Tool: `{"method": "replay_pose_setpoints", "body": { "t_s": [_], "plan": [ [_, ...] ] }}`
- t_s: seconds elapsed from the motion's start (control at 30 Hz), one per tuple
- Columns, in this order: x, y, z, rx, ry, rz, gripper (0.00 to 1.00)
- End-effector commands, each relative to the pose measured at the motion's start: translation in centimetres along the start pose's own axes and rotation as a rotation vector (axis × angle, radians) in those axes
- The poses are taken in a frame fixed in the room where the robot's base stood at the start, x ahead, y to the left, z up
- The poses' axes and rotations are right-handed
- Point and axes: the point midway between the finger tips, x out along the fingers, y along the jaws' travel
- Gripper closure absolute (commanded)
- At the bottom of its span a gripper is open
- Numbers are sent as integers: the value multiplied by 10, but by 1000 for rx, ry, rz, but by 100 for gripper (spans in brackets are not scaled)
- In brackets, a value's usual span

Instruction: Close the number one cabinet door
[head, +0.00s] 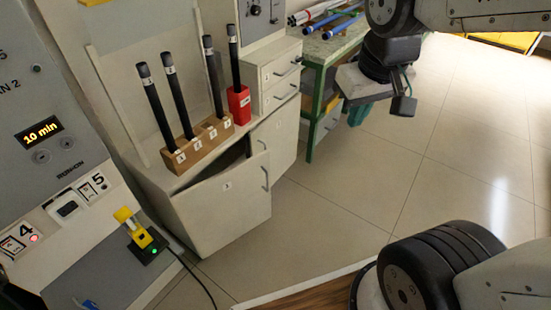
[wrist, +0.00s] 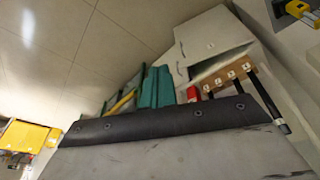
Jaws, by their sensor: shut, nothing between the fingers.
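The white cabinet door (head: 225,205) stands ajar below the rod rack, with a dark gap along its top edge. It has a handle on its right side and a small number label that I cannot read for certain. The door also shows in the wrist view (wrist: 213,32). My gripper (head: 365,112) is at the upper right of the head view, well to the right of the door and apart from it. Its teal fingers show in the wrist view (wrist: 156,86), together and holding nothing.
A wooden rack (head: 200,148) with black rods and a red holder (head: 239,106) stand on the cabinet top. Drawers (head: 275,75) and a green-framed table (head: 318,90) stand to the right. A panel with yellow part (head: 135,230) is at left. Tiled floor (head: 340,205) is clear.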

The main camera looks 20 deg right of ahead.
Motion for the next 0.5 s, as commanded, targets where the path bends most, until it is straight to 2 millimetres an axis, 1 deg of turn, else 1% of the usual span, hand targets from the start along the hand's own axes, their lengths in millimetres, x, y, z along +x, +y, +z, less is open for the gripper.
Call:
{"method": "replay_pose_setpoints", "body": {
  "t_s": [0.03,0.07,0.1,0.17,0.2,0.27,0.3,0.37,0.4,0.47,0.5],
  "plan": [
    [16,5,-25,-7,25,12,100],
    [25,8,-40,-14,49,20,100],
    [36,12,-60,-22,82,28,100],
    [55,17,-89,-40,132,40,100],
    [68,20,-108,-52,165,46,100],
    [89,24,-134,-72,215,54,100],
    [103,26,-151,-84,249,57,100],
    [126,28,-174,-106,297,60,100],
    [142,29,-190,-121,332,61,100],
    [166,30,-210,-142,382,59,100],
    [183,30,-222,-158,414,58,100]
  ]
}}
